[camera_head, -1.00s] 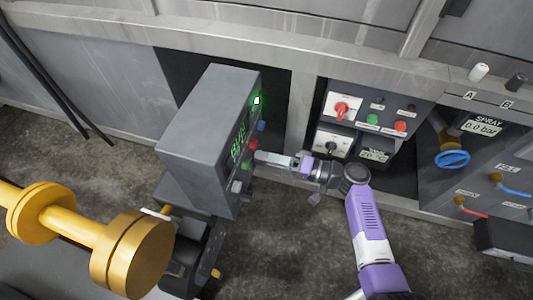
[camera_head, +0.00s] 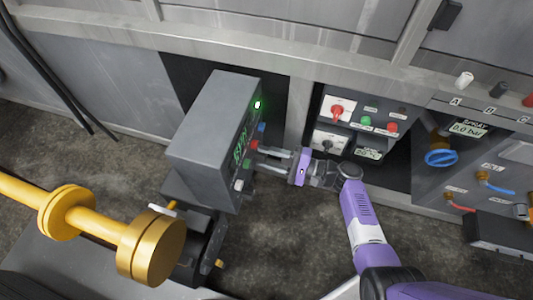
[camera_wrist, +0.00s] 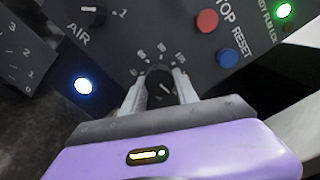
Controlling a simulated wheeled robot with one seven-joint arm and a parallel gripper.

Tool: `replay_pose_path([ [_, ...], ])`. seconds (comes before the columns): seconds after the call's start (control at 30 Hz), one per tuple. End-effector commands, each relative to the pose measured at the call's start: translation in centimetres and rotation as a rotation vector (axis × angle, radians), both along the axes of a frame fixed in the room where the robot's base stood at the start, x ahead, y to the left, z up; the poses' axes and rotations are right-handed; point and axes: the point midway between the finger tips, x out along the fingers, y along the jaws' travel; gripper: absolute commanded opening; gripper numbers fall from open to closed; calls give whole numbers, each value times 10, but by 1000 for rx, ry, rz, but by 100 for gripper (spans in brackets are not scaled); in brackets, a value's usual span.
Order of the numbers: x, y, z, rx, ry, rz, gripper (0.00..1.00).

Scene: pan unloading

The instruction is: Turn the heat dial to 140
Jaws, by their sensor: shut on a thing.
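A black dial (camera_wrist: 160,89) with a numbered scale around it sits on a dark panel in the wrist view. My gripper (camera_wrist: 158,78) has one finger on each side of the dial and is shut on it. The scale numbers are small and partly covered, and the dial's exact setting cannot be read. In the head view my gripper (camera_head: 257,158) reaches from the right to the button face of a grey box (camera_head: 208,115) with a green-lit display (camera_head: 242,147). The dial itself is hidden there.
In the wrist view, a red STOP button (camera_wrist: 207,21), a blue RESET button (camera_wrist: 229,58) and an AIR dial (camera_wrist: 86,12) are close by. A yellow roller-like part (camera_head: 150,247) stands front left. A control panel (camera_head: 398,112) is behind my arm.

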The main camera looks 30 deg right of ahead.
Motion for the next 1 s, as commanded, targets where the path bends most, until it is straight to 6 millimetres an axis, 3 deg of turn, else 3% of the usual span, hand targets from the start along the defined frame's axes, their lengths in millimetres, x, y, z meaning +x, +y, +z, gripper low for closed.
replay_pose_path([
  [0.73,-1,-1,-2,65,68,-2,0],
  [0.77,-1,-1,-2,65,68,-2,37],
  [0.8,-1,-1,-2,65,68,-2,45],
  [0.87,-1,0,-2,64,67,-1,57],
  [1.0,-1,0,-1,65,65,-1,57],
])
